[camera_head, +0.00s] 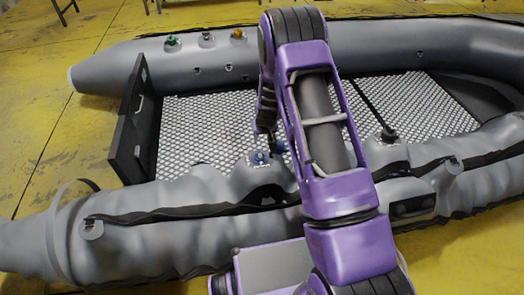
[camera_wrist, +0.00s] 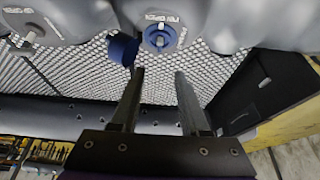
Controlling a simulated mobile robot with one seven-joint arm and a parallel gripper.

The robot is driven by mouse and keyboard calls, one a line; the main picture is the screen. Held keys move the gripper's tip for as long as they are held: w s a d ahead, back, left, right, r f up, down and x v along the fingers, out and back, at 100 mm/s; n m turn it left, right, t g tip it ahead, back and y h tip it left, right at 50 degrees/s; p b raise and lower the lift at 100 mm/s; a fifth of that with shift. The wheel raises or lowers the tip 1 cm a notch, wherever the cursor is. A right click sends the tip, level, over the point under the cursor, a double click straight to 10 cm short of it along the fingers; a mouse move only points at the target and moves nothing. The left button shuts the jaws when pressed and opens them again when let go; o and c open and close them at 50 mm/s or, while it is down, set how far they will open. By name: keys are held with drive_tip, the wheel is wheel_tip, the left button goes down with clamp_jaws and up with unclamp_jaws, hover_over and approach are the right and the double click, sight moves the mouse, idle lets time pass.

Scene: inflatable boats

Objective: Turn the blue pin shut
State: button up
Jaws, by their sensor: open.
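The blue pin (camera_head: 259,157) sits in a round valve on the near grey tube of the boat. In the wrist view the blue pin (camera_wrist: 159,39) shows at the top middle, inside a ring with white lettering around it. A blue cap (camera_wrist: 122,48) hangs beside it to the left; in the head view this cap (camera_head: 279,147) is right of the pin. My gripper (camera_wrist: 159,72) is open and empty, its two fingers apart and pointing toward the pin. The fingertips appear just below the pin in the wrist view, with no clear contact. In the head view my arm mostly hides the gripper.
The inflatable boat's near tube (camera_head: 150,195) is lumpy. A black transom board (camera_head: 128,125) stands at the left end. The patterned boat floor (camera_head: 205,130) is mostly clear.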

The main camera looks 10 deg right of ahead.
sight(260, 153)
drive_tip(key=b+x, duration=0.2)
drive_tip(key=x, duration=1.3)
drive_tip(key=shift+f, duration=0.15)
clamp_jaws()
